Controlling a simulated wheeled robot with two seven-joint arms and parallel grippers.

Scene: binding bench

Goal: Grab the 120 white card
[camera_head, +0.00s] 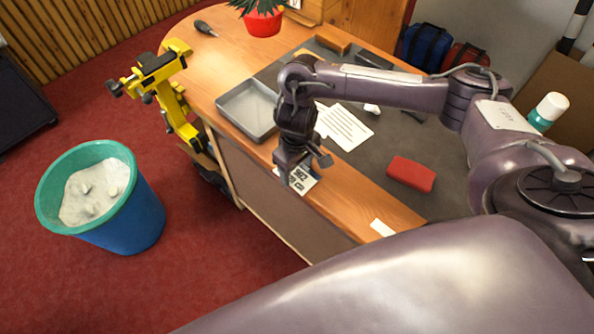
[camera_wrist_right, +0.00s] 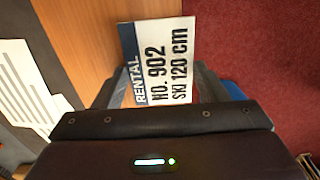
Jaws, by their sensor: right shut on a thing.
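The white card (camera_wrist_right: 166,62) shows in the right wrist view, with a blue band reading "RENTAL" and black print "NO. 902 SKI 120 cm". In the head view the card (camera_head: 302,180) is partly hidden behind my right gripper (camera_head: 299,172), at the desk's near edge. My right gripper (camera_wrist_right: 168,92) is shut on the card, whose lower end lies between the fingers. Part of the card overhangs the red carpet in the wrist view. I cannot tell whether it touches the desk. My left gripper is not in view.
On the desk are a grey tray (camera_head: 247,110), printed sheets (camera_head: 344,127), a red block-shaped item (camera_head: 411,173) and a small white card (camera_head: 382,227). A blue bin (camera_head: 132,222) with a teal rim and a yellow stand (camera_head: 172,98) stand left of the desk.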

